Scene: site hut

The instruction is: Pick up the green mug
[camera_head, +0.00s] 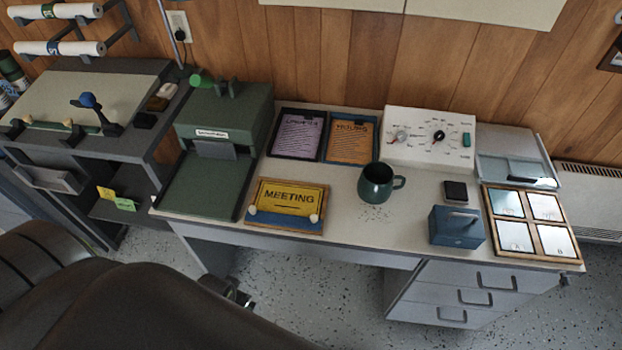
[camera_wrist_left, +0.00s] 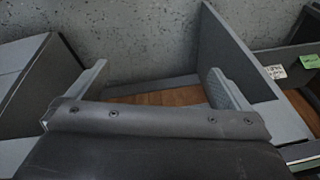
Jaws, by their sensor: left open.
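The green mug (camera_head: 376,188) stands upright on the pale desk (camera_head: 345,225), near the middle of its top. It is dark green, with its handle to the right and its open rim showing a dark inside. My left gripper (camera_wrist_left: 157,80) is open and empty in the left wrist view, with floor and grey furniture panels beyond its fingers. The mug is not in that view. I cannot make out the left jaws in the head view. My right gripper is in neither view.
A yellow MEETING sign (camera_head: 288,197) lies left of the mug. A white dial panel (camera_head: 430,137) stands behind it. A blue box (camera_head: 455,228) is to its right, beside a framed tile set (camera_head: 530,222). A green machine (camera_head: 222,125) occupies the desk's left end. Desk around the mug's front is clear.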

